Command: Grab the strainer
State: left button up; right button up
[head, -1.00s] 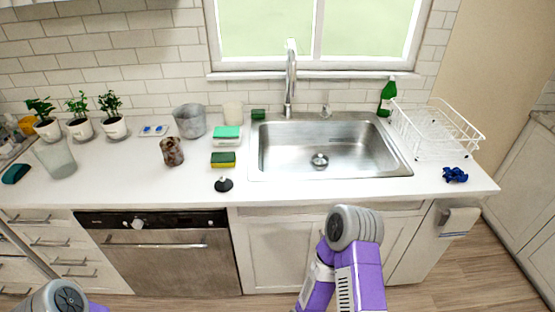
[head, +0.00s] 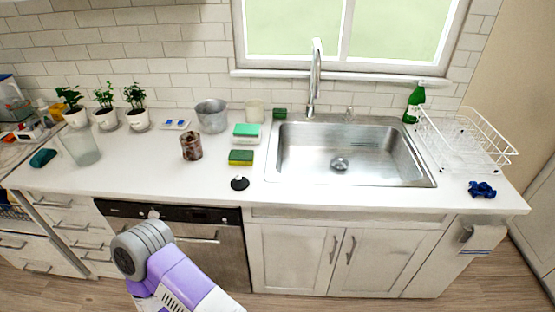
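A round metal strainer-like fitting (head: 339,163) sits at the drain in the floor of the steel sink (head: 300,170). A small black round piece with an upright knob (head: 239,183) stands on the counter left of the sink, near the front edge. I cannot tell for sure which of the two is the strainer. Neither of my grippers is in view. Only a purple and grey link of one arm shows at the lower left, in front of the dishwasher and below the counter edge.
Sponges (head: 241,157), a brown-stained glass (head: 191,146) and a metal pot (head: 211,116) stand left of the sink. A faucet (head: 315,75) rises behind it. A white dish rack (head: 465,140), green bottle (head: 414,103) and blue cloth (head: 482,189) are at right. The front-left counter is mostly clear.

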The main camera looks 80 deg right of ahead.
aim_at(340, 161)
jog(key=u, duration=0.15)
jog(key=k, duration=1.6)
jog(key=z, duration=0.7)
